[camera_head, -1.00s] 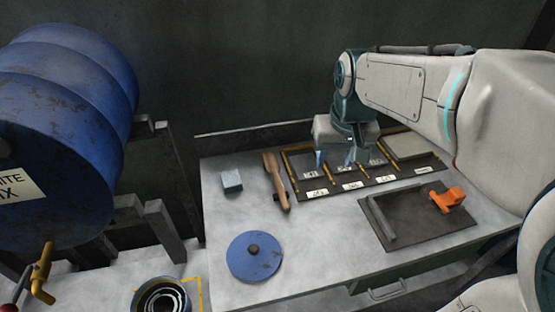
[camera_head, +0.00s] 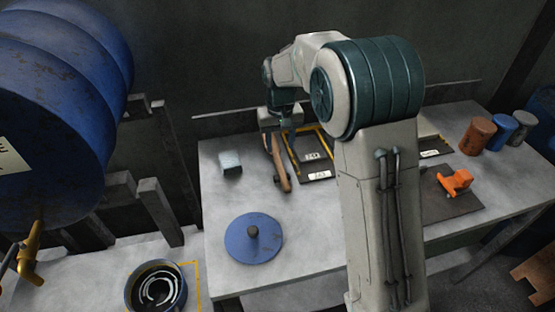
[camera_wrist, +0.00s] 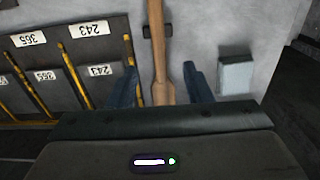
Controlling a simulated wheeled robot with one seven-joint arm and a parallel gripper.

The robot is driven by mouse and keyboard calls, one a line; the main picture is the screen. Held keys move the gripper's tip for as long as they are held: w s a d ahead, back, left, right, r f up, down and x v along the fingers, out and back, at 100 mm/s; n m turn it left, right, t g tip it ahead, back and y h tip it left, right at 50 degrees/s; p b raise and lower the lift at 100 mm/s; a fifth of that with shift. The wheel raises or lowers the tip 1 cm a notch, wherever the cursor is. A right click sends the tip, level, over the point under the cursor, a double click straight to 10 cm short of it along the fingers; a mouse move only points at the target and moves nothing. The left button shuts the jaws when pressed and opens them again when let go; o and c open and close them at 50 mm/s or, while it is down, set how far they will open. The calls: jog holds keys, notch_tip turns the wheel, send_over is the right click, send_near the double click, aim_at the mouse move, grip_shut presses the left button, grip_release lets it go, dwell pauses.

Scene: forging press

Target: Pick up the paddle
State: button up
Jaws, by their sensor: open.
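The paddle (camera_head: 281,170) is a long wooden piece lying on the grey table, left of the labelled rack. In the wrist view the paddle (camera_wrist: 158,45) runs up the middle of the picture, its wider part between my two blue fingers. A small dark piece shows at both sides of its shaft. My gripper (camera_wrist: 160,72) is open, one finger on either side of the paddle with gaps showing. In the head view my gripper (camera_head: 283,138) is over the paddle's far end and hides part of it. I cannot tell its exact height.
A grey block (camera_head: 230,164) lies close left of the paddle. The labelled rack (camera_wrist: 90,85) with yellow dividers is close on the other side. A blue lid (camera_head: 240,245) lies nearer the front. An orange object (camera_head: 455,182) and several cans (camera_head: 477,136) are at the right.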

aim_at(280, 168)
notch_tip(280, 168, down, 9)
jog(key=shift+w+d+f+p, duration=0.1)
jog(key=shift+f+p, duration=0.1)
jog(key=shift+p, duration=0.5)
jog(key=shift+c, duration=0.3)
grip_shut()
